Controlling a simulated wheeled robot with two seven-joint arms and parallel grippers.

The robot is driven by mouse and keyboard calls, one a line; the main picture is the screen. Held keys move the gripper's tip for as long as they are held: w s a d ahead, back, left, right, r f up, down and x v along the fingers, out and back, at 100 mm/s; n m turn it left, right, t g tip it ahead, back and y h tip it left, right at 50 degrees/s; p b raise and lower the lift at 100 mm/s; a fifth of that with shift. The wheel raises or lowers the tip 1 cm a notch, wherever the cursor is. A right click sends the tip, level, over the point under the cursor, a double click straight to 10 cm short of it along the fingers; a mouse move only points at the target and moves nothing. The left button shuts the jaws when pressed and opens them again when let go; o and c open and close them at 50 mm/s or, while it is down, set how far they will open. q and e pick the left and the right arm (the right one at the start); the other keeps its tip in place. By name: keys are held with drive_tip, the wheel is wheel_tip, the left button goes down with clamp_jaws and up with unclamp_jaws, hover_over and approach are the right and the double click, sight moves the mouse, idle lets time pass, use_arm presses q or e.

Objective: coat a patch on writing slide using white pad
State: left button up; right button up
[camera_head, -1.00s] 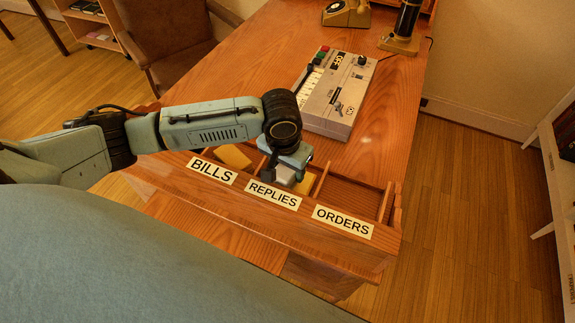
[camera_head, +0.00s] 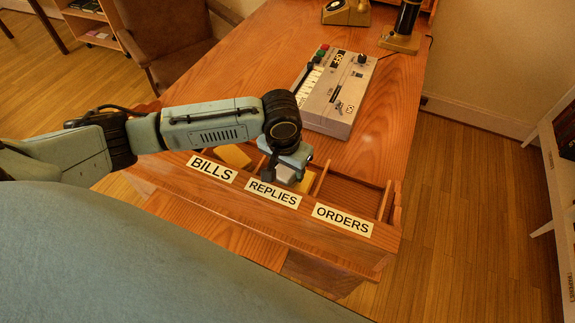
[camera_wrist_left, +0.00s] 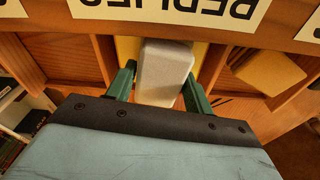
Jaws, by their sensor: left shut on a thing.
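The white pad (camera_wrist_left: 165,68) is a pale rounded block held between the green fingers of my left gripper (camera_wrist_left: 158,88). The pad also shows in the head view (camera_head: 286,174), partly hidden by my gripper, in the REPLIES compartment of the open desk drawer (camera_head: 352,221). A yellow piece (camera_wrist_left: 128,48) lies behind the pad in the same compartment. A plain wooden board (camera_head: 215,232) shows below the drawer front; I cannot tell if it is the writing slide. No coated patch is visible. My right gripper is out of view.
A yellow pad (camera_head: 233,156) lies in the BILLS compartment. The ORDERS compartment (camera_head: 350,192) looks empty. Thin wooden dividers stand close on both sides of my gripper. A beige keyed machine (camera_head: 340,95) stands on the desk behind, with a brown chair (camera_head: 165,35) at the upper left.

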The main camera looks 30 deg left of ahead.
use_arm(q)
drive_tip(key=shift+s+f+p, duration=0.1)
drive_tip(key=shift+f+p, duration=0.05)
drive_tip(key=shift+p, duration=0.4)
idle(1.8)
wheel_tip(320, 180, up, 7)
drive_tip(key=p, duration=0.9)
idle(0.8)
